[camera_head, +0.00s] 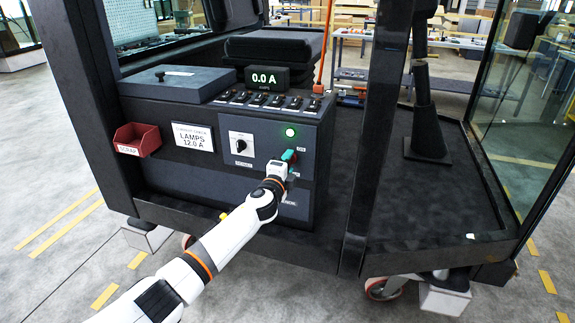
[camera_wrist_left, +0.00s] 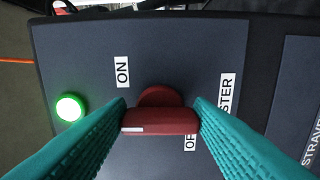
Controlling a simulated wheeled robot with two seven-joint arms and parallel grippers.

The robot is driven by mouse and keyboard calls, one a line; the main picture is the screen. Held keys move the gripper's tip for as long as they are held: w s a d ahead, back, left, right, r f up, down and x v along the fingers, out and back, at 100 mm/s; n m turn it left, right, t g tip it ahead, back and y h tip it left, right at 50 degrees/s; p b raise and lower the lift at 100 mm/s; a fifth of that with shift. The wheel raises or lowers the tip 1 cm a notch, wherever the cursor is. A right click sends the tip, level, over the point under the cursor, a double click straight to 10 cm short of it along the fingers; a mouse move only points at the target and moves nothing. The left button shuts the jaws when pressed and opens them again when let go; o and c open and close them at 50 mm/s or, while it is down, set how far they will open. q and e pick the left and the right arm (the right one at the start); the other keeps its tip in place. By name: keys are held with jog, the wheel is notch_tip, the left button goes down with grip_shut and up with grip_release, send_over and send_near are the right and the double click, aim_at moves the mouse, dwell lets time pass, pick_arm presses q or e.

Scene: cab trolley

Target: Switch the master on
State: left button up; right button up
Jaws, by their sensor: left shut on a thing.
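The red master switch handle (camera_wrist_left: 165,123) shows in the left wrist view, with its round hub (camera_wrist_left: 160,95) behind it. A white mark is at its left end, toward the lit green lamp (camera_wrist_left: 70,107). The ON label (camera_wrist_left: 122,72) is up and left of the hub. The MASTER label (camera_wrist_left: 227,95) is to the right, and the OFF label (camera_wrist_left: 190,141) is partly hidden. My left gripper (camera_head: 288,158) is at the panel; its teal fingers are shut on the two ends of the handle. The head view mostly hides the handle behind the gripper. My right gripper is out of view.
The green lamp (camera_head: 290,132) is lit above my gripper in the head view. The display (camera_head: 266,78) reads 0.0 A above a row of small switches (camera_head: 268,100). A black knob (camera_head: 241,146) and a red scrap bin (camera_head: 138,139) are to the left. A dark cab post (camera_head: 376,140) stands to the right.

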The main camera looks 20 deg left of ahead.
pick_arm(q)
jog(key=shift+f, duration=0.1)
jog(key=o, duration=1)
jog(key=shift+c, duration=0.2)
jog(key=shift+s, duration=0.1)
jog(key=s, duration=1.1)
jog(key=shift+s+a+p, duration=0.2)
jog(key=shift+s+p, duration=0.15)
jog(key=shift+s, duration=0.05)
